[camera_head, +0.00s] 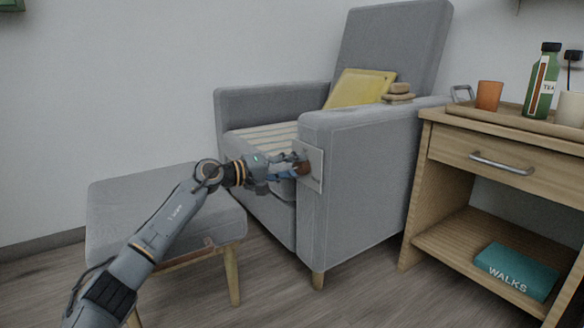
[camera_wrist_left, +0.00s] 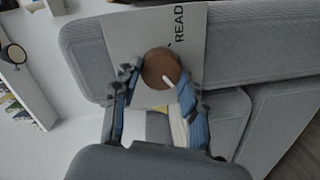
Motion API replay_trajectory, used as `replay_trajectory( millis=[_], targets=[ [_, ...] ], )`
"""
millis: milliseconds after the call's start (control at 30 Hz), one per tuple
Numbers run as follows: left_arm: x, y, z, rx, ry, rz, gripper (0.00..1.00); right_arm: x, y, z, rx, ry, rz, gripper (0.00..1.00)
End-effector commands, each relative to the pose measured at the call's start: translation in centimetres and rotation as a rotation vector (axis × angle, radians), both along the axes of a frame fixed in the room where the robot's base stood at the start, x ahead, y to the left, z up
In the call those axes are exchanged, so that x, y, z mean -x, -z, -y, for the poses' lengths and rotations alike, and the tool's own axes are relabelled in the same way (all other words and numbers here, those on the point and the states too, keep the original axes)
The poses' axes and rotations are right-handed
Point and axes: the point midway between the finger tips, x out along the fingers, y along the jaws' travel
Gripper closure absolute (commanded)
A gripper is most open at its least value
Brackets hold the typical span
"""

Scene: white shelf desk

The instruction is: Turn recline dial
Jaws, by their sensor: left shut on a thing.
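The recline dial is a round brown knob (camera_head: 304,168) on a pale plate (camera_head: 315,176) on the front of the grey armchair's (camera_head: 345,150) arm. In the left wrist view the dial (camera_wrist_left: 160,68) has a white pointer line toward its lower right, and the plate (camera_wrist_left: 125,35) carries the word READ. My left gripper (camera_head: 295,166) is at the dial, its fingers (camera_wrist_left: 156,90) on either side of the knob and shut on it. The fingers hide part of the dial in the head view. My right gripper is not in view.
A grey footstool (camera_head: 150,205) stands below my left arm. A wooden side table (camera_head: 440,150) at the right holds a tray with a green bottle (camera_head: 543,85) and an orange cup (camera_head: 488,95). A yellow cushion (camera_head: 358,88) lies on the chair.

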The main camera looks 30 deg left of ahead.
Motion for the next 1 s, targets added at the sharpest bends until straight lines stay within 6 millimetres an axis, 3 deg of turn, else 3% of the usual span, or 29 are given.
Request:
replay_trajectory(
  millis=[700, 733, 800, 1000],
  targets=[
    [-0.02, -0.07, -0.09, -0.069, -0.003, 0.030, 0.89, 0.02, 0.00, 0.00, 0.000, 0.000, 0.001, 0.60],
    [-0.02, -0.07, -0.09, -0.069, -0.003, 0.030, 0.51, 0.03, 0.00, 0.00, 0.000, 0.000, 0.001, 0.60],
    [-0.01, -0.08, -0.08, -0.068, -0.003, 0.029, 0.37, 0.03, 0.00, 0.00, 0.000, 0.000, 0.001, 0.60],
    [0.00, -0.08, -0.03, -0.066, -0.002, 0.029, 0.34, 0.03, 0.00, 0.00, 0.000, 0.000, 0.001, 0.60]
  ],
)
